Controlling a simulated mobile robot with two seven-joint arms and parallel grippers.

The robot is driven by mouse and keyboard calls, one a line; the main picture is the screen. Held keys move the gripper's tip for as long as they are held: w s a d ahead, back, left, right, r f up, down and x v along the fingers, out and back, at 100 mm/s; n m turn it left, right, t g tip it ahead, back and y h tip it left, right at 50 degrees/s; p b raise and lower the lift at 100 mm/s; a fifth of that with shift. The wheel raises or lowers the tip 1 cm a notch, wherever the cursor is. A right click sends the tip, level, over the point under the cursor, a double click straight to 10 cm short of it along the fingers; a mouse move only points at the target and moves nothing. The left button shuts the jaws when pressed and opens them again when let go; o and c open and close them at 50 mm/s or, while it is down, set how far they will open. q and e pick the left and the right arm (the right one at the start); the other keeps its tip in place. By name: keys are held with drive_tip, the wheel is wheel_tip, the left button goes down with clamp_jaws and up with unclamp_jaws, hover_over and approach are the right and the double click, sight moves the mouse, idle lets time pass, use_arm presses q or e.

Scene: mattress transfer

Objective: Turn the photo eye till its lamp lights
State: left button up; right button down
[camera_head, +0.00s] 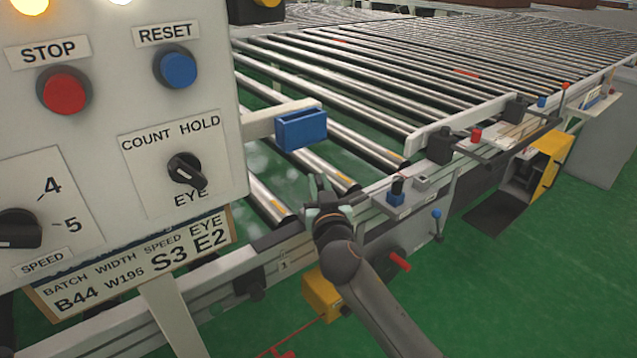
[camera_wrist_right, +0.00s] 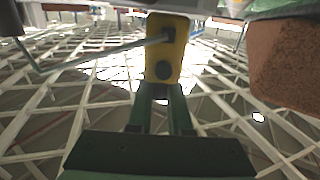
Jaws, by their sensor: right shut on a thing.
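My right gripper (camera_head: 322,198) is at the near edge of the conveyor, with its arm coming up from below. In the right wrist view the gripper (camera_wrist_right: 160,95) is shut on a yellow block with dark round and square parts, which I take as the photo eye (camera_wrist_right: 165,62). In the head view I cannot make out the photo eye at the fingertips. I cannot see a lit lamp on it in either view. My left gripper is not in view.
A control panel (camera_head: 95,110) with knobs and buttons fills the left. A blue box (camera_head: 301,129) on a bracket juts over the rollers (camera_head: 330,85). Levers and a red handle (camera_head: 399,261) line the conveyor side. In the right wrist view a brown block (camera_wrist_right: 290,65) is close by.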

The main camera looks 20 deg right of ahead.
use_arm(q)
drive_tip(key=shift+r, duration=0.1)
use_arm(e)
drive_tip(key=shift+d+r+n+y+p, duration=0.1)
drive_tip(key=shift+r+n+y+p, duration=0.1)
drive_tip(key=shift+n+y+p, duration=0.55)
drive_tip(key=n+y+p, duration=0.1)
drive_tip(key=y+p, duration=0.1)
drive_tip(key=p, duration=0.1)
drive_tip(key=shift+r, duration=0.15)
drive_tip(key=shift+n+y+p, duration=0.65)
drive_tip(key=shift+y+p, duration=0.6)
drive_tip(key=shift+n+y+p, duration=0.4)
drive_tip(key=shift+p, duration=0.1)
drive_tip(key=shift+n+g+y+p, duration=0.3)
drive_tip(key=shift+g+y+p, duration=0.1)
drive_tip(key=shift+y, duration=0.2)
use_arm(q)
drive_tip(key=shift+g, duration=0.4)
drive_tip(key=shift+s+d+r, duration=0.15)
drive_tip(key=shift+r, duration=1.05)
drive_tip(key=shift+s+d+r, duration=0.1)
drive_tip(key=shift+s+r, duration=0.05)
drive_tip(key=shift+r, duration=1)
use_arm(e)
drive_tip(key=shift+f, duration=0.3)
